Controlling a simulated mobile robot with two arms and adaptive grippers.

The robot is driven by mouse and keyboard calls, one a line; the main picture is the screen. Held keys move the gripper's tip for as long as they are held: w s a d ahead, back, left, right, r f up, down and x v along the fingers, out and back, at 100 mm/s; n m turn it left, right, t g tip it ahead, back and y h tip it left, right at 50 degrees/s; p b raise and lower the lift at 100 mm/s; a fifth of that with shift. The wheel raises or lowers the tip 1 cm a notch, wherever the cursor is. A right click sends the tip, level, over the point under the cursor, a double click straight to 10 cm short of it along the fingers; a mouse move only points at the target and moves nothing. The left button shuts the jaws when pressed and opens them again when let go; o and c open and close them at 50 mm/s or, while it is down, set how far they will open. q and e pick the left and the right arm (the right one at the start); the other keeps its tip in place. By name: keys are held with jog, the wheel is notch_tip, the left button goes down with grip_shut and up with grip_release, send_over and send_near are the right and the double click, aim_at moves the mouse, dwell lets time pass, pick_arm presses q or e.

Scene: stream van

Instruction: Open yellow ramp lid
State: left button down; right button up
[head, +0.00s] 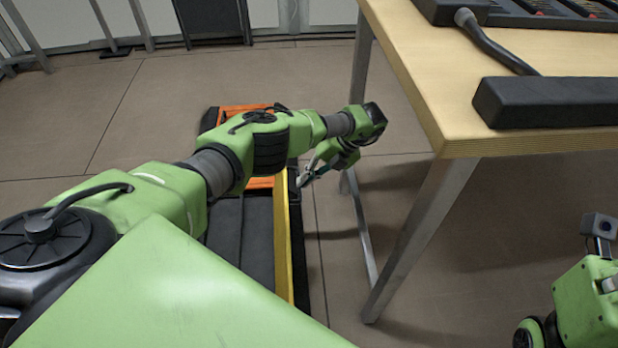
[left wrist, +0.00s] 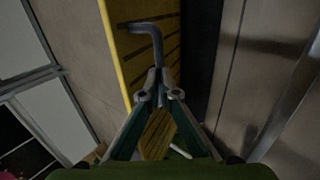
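The yellow ramp lid (head: 283,245) shows in the head view as a narrow yellow strip, nearly edge-on, along the right side of a dark ramp bed (head: 243,240) with orange parts. In the left wrist view the lid (left wrist: 120,50) is a yellow panel with dark slots, and a bent grey handle (left wrist: 147,28) stands out from it. My left gripper (head: 306,178) is at the lid's right side. In the left wrist view its fingertips (left wrist: 158,88) come together at the lower end of the handle. My right gripper is not in view.
A wooden table (head: 430,70) with metal legs (head: 415,240) stands close to the right of my left gripper. A black bar (head: 545,102) lies on the table near its front edge. Brown floor (head: 120,110) is clear at the left.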

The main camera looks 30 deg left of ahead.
pick_arm(q)
jog(key=shift+x, duration=1.1)
jog(key=c, duration=2.2)
grip_release()
jog(key=shift+s+a+r, duration=0.1)
jog(key=shift+a, duration=0.05)
jog(key=shift+o, duration=0.2)
jog(key=shift+a, duration=0.1)
jog(key=shift+d, duration=0.2)
jog(key=v, duration=1.3)
jog(key=shift+a, duration=0.15)
